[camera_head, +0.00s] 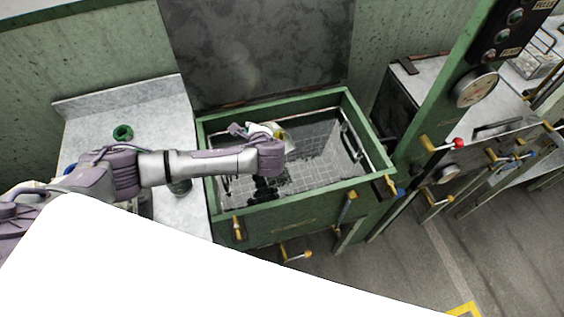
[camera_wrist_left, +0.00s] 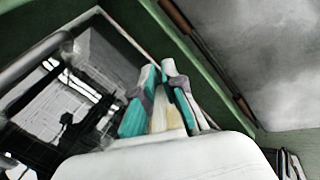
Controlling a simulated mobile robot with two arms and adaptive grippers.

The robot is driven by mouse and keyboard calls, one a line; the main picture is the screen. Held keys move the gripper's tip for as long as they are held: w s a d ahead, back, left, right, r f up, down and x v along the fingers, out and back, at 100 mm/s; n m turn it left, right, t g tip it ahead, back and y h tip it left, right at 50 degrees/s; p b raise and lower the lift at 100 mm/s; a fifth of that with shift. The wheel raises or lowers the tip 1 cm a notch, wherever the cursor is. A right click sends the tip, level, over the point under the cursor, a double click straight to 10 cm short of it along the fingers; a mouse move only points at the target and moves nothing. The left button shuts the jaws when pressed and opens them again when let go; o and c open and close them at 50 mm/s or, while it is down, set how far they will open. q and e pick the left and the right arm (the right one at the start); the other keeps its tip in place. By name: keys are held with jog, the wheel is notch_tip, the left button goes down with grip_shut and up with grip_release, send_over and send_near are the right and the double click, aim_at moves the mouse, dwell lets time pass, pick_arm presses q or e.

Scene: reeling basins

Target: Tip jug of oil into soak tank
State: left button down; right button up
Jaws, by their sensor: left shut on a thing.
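The soak tank (camera_head: 300,207) is a green-framed open basin in the middle of the head view, with dark, reflective liquid over a pale grid. My left arm reaches over it from the left. My left gripper (camera_head: 246,131) is above the back left part of the tank, shut on the jug (camera_head: 284,135), a small whitish and yellow-green shape partly hidden by the arm. In the left wrist view the teal-padded fingers (camera_wrist_left: 160,97) close around a cream and yellow part of the jug (camera_wrist_left: 165,118). The jug's tilt and any oil stream cannot be made out.
A pale counter (camera_head: 90,120) stands left of the tank, with a green ring-like object (camera_head: 123,132) on it. A dark raised panel (camera_head: 260,50) stands behind the tank. A green post with a gauge (camera_head: 475,88) and a red-knobbed lever (camera_head: 457,143) rises at the right.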

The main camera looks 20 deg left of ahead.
pick_arm(q)
jog(key=shift+s+d+r+t+y+b, duration=0.15)
jog(key=shift+r+t+y+b, duration=0.35)
jog(key=shift+r+t+b, duration=0.3)
jog(key=shift+r, duration=0.15)
jog(key=shift+s+d+r+t+y+b, duration=0.25)
jog(key=shift+r+t+y+b, duration=0.2)
jog(key=shift+b, duration=0.2)
jog(key=shift+s+r+t+y+b, duration=0.15)
jog(key=shift+r+t+y+b, duration=0.1)
jog(key=shift+b, duration=0.15)
jog(key=shift+s+d+r+t, duration=0.1)
jog(key=shift+r+t, duration=0.25)
jog(key=shift+t, duration=0.05)
jog(key=shift+r+y, duration=0.15)
jog(key=shift+y, duration=0.25)
jog(key=shift+s+d+r+t+y, duration=0.25)
jog(key=shift+r+t+y, duration=0.1)
jog(key=shift+t, duration=0.15)
jog(key=shift+s+d+r+t+y, duration=0.2)
jog(key=shift+s+r+t+y, duration=0.15)
jog(key=shift+t, duration=0.25)
